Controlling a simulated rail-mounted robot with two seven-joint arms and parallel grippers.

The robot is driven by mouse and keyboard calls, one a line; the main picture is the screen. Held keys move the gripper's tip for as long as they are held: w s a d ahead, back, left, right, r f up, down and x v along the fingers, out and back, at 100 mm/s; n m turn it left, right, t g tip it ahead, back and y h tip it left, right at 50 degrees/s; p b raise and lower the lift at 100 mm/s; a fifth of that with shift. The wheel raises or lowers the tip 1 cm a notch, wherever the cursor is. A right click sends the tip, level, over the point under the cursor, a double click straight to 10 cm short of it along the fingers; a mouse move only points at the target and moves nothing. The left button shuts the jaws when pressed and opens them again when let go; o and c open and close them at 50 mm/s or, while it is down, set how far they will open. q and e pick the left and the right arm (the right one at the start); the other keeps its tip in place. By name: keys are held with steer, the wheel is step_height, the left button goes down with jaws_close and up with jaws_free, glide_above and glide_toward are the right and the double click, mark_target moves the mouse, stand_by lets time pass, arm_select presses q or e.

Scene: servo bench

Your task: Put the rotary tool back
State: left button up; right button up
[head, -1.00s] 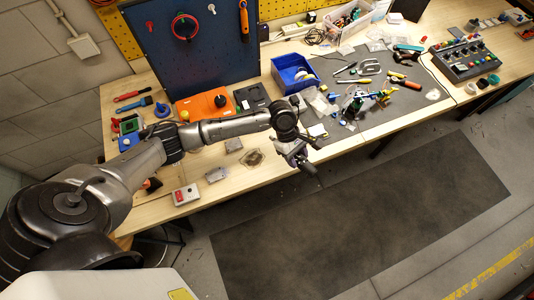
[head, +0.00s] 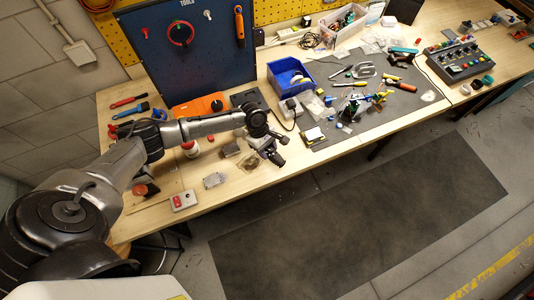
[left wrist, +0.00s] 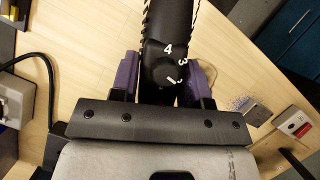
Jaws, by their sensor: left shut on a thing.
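The rotary tool (left wrist: 170,45) is black with a numbered dial and fills the upper middle of the left wrist view. My left gripper (left wrist: 163,82) is shut on it, with a purple finger on each side of its body. In the head view my left gripper (head: 268,147) is over the front part of the bench, and the dark end of the tool (head: 278,159) points toward the front edge. The blue tool board (head: 200,65), marked TOOLS, stands at the back left. My right gripper is in neither view.
A red ring (head: 181,32) and an orange-handled tool (head: 240,27) are on the board. A blue bin (head: 289,77) stands right of it. A red-button box (head: 183,200) and a grey metal box (head: 214,180) lie at the front left. Small parts crowd the grey mat (head: 400,98).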

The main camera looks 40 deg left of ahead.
arm_select(q)
steer(key=shift+a+f, duration=0.1)
steer(key=shift+f, duration=1.95)
steer(key=shift+f, duration=0.1)
steer(key=o, duration=0.9)
